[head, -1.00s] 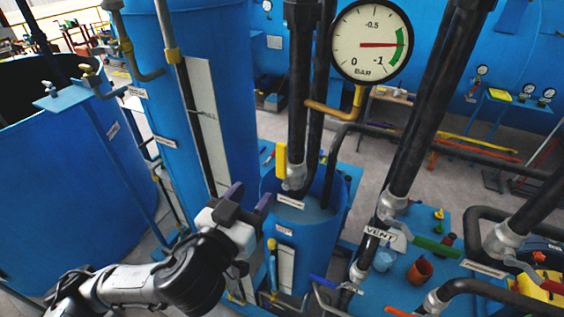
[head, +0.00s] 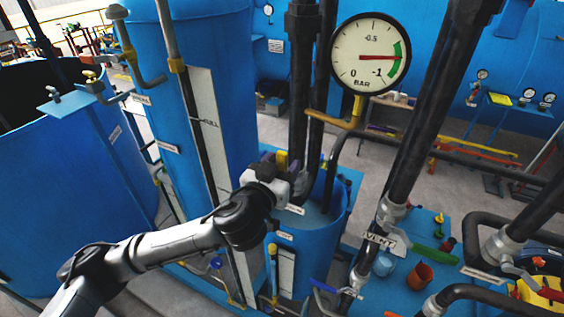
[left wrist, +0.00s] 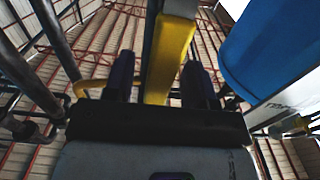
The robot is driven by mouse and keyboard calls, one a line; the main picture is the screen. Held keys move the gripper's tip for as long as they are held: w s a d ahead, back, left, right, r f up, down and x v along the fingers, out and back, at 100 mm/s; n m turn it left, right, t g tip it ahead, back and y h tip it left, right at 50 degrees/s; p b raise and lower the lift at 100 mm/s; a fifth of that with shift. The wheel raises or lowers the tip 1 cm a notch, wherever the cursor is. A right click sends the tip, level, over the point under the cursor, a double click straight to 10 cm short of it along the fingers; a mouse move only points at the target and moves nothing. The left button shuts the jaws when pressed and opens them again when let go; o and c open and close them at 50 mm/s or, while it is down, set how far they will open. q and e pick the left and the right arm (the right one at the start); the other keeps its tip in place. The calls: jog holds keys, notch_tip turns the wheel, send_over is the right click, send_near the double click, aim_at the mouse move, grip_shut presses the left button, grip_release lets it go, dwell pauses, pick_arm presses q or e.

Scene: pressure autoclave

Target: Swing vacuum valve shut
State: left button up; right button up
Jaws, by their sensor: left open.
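The vacuum valve's yellow handle (head: 282,158) hangs upright beside a dark vertical pipe (head: 302,80) above the small blue tank. My left gripper (head: 280,166) is at the handle and hides its lower part. In the left wrist view the yellow handle (left wrist: 170,50) runs down between the two dark fingers of my left gripper (left wrist: 160,78). The fingers are open, one on each side of the handle, with gaps showing. The valve body is mostly hidden behind the gripper. My right gripper is not in view.
A round pressure gauge (head: 370,53) on a yellow pipe stands right of the handle, its needle in the green band. A tall blue tank (head: 215,60) stands close on the left. The VENT pipe (head: 405,170) and a blue table (head: 395,290) with cups are at right.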

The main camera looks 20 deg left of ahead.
pick_arm(q)
jog(key=shift+w, duration=0.1)
jog(key=shift+c, duration=0.2)
grip_shut()
dwell(0.4)
